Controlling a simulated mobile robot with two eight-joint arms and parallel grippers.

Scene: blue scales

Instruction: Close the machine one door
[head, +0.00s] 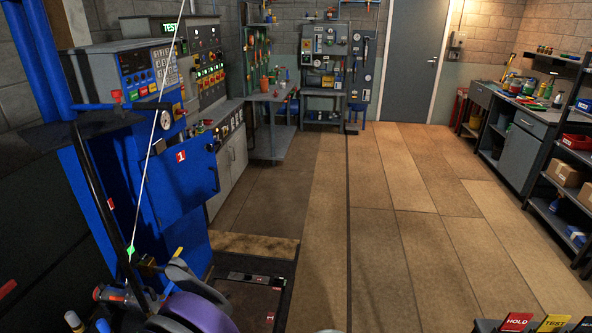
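Machine one is a tall blue cabinet (97,205) at the left of the head view. Its blue door (188,180) carries a red label with a white 1 (181,155) and has a dark handle at its right edge. The door's face is turned towards me, and it seems to stand out from the cabinet; I cannot tell the exact angle. A round white gauge (166,120) sits just above the door. The cabinet's inside is not clearly visible.
A thin pale line crosses before the machine. A low dark platform (245,300) lies right of it. The tiled floor (400,220) is clear. Shelves and a workbench (520,140) line the right wall.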

